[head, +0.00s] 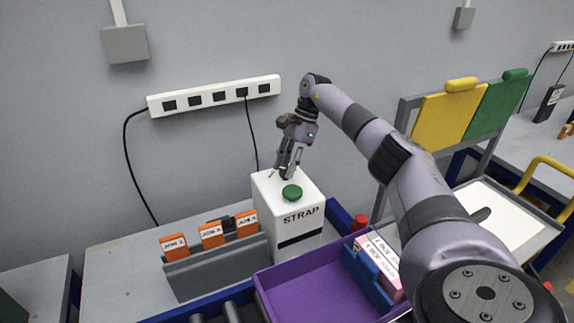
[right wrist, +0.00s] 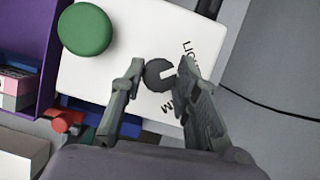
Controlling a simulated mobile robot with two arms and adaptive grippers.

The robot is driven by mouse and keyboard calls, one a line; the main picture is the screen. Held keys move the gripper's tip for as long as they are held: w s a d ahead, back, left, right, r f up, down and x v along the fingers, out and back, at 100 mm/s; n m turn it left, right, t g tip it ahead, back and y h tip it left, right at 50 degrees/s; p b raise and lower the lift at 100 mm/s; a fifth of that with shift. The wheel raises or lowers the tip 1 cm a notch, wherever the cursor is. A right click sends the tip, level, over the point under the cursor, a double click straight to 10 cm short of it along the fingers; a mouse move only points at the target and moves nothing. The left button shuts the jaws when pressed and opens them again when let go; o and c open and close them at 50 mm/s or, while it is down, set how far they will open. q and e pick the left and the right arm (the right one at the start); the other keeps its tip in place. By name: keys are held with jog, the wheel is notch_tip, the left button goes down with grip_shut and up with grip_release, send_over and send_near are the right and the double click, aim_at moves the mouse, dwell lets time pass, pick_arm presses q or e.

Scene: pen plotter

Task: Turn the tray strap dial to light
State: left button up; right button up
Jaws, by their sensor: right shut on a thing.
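The white STRAP box (head: 288,232) stands on the bench, with a green round button (head: 292,192) on its top. In the right wrist view, the dark grey strap dial (right wrist: 159,74) sits on the box's white top, beside the green button (right wrist: 85,29). Lettering starting "LIG" (right wrist: 190,47) is printed beside the dial, partly covered by a finger; other letters below are partly hidden. My right gripper (right wrist: 160,67) is shut on the dial, one finger at each side. It also shows in the head view (head: 287,174), reaching down onto the box top. My left gripper is not in view.
A purple tray (head: 310,290) holding boxes stands in front of the box. A grey rack (head: 215,266) with orange-labelled items is at its left. A power strip (head: 214,95) is on the wall behind. Yellow and green boards (head: 442,118) stand at the right.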

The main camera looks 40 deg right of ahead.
jog(key=shift+r, duration=0.1)
jog(key=o, duration=1.2)
jog(key=shift+c, duration=0.2)
jog(key=v, duration=1.2)
